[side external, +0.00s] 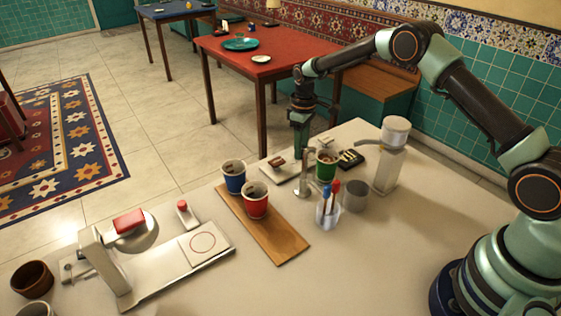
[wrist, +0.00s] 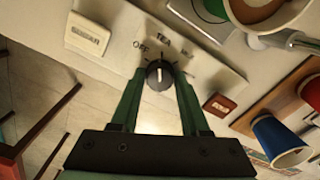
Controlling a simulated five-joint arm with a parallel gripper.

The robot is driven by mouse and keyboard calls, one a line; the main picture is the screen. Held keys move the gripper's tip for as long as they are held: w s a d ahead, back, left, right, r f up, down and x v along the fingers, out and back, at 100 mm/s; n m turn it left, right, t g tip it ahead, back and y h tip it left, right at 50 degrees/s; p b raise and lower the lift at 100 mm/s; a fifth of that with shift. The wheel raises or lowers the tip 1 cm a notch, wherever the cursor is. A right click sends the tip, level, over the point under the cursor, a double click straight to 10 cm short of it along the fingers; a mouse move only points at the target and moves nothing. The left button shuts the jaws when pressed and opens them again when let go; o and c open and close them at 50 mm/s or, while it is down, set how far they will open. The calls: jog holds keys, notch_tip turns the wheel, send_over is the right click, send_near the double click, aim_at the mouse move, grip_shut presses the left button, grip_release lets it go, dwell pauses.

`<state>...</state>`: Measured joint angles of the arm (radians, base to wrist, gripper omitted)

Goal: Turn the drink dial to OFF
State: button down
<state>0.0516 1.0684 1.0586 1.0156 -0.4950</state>
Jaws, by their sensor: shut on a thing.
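The dial (wrist: 159,74) is a round dark knob with a pale pointer line, set in a cream panel (wrist: 120,20). Around it are printed OFF, TEA and a third label too blurred to read. The pale line looks roughly upright in the wrist view, but I cannot tell surely which label it marks. My gripper (wrist: 160,78) is shut on the dial, one green finger on each side. In the side view my gripper (side external: 300,150) points down at the panel (side external: 281,178) at the table's far edge, and the dial is hidden there.
Blue (side external: 234,182) and red (side external: 255,207) cups stand on a wooden board (side external: 279,241). Floor lies beyond the edge.

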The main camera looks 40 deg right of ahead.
jog(key=n, duration=0.4)
jog(key=shift+n, duration=2.2)
jog(key=shift+r, duration=0.1)
jog(key=shift+c, duration=2)
grip_release()
notch_tip(320, 180, up, 12)
